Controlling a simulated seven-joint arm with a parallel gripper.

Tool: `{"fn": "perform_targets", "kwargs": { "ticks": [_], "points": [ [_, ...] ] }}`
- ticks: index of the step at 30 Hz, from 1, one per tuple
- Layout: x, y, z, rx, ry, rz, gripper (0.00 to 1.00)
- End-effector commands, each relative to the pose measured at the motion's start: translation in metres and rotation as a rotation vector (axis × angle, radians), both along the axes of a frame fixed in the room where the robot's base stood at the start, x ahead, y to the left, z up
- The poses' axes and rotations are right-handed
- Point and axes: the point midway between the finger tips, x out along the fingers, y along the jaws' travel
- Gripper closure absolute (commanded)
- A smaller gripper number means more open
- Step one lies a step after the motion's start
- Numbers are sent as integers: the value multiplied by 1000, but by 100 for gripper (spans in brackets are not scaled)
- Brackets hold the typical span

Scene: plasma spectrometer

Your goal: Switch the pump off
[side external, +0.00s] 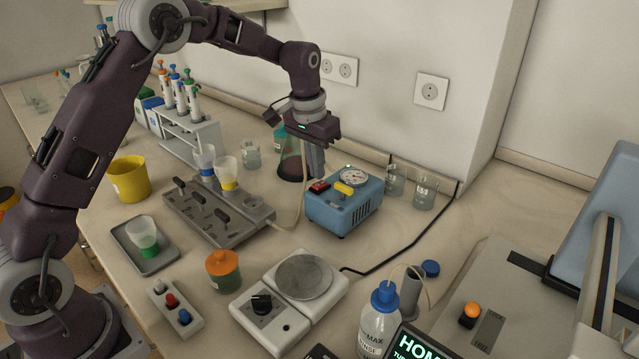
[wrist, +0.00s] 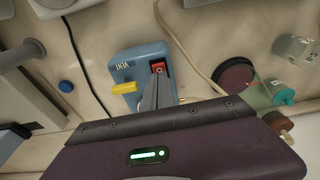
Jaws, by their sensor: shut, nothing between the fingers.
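The pump (side external: 343,210) is a blue box on the bench with a round gauge (side external: 354,177), a yellow lever or knob (side external: 344,189) and a red switch (side external: 319,186) on top. A small green light shows at its back edge. In the wrist view the pump (wrist: 140,62) lies below my gripper, with the red switch (wrist: 158,66) and the yellow part (wrist: 124,88) visible. My gripper (side external: 317,174) is shut and empty, pointing down, its tips right at the red switch. The fingertips (wrist: 159,76) overlap the switch's edge in the wrist view; I cannot tell whether they touch it.
A conical flask (side external: 291,160) with dark contents stands behind and left of the pump. Glass beakers (side external: 425,193) stand to its right. A grey manifold (side external: 222,211) with black levers is at left, linked by a pale hose. A hotplate (side external: 291,300) stands in front.

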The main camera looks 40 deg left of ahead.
Motion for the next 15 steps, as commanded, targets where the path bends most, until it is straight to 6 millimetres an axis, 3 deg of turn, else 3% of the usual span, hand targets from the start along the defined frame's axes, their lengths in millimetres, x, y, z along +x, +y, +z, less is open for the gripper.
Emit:
{"fn": "perform_targets", "kwargs": {
  "ticks": [15],
  "points": [
    [0, 0, -6, 0, 0, 0, 100]
  ]
}}
